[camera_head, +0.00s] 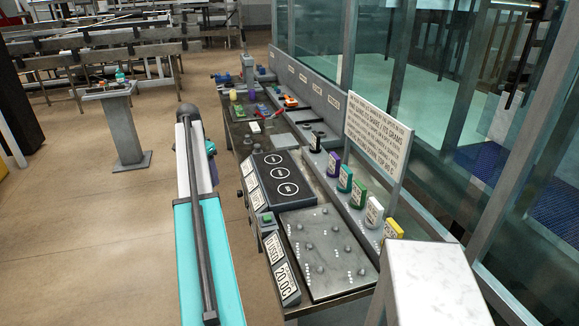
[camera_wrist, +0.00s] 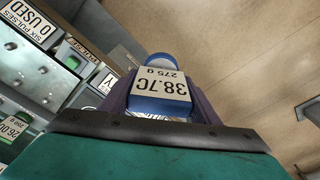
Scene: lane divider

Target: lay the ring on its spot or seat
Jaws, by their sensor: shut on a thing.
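In the wrist view, my gripper (camera_wrist: 158,78) is shut on a blue piece (camera_wrist: 160,92) with a white label reading 38.7C and 275 g. Its far end is rounded and blue; I cannot tell from this angle whether it is a ring. Brown floor shows beyond it. In the head view, my arm stands left of the bench and hides most of the gripper. A black panel (camera_head: 281,180) with three white circles lies on the bench, and no piece shows on the circles. A grey plate (camera_head: 325,250) with small bumps lies nearer.
Purple (camera_head: 333,164), teal (camera_head: 345,178), green (camera_head: 358,194), white (camera_head: 374,212) and yellow (camera_head: 392,230) labelled pieces stand along the bench's right ledge. A sign (camera_head: 378,138) rises behind them. A pedestal (camera_head: 126,130) stands far left. Open floor lies left of the bench.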

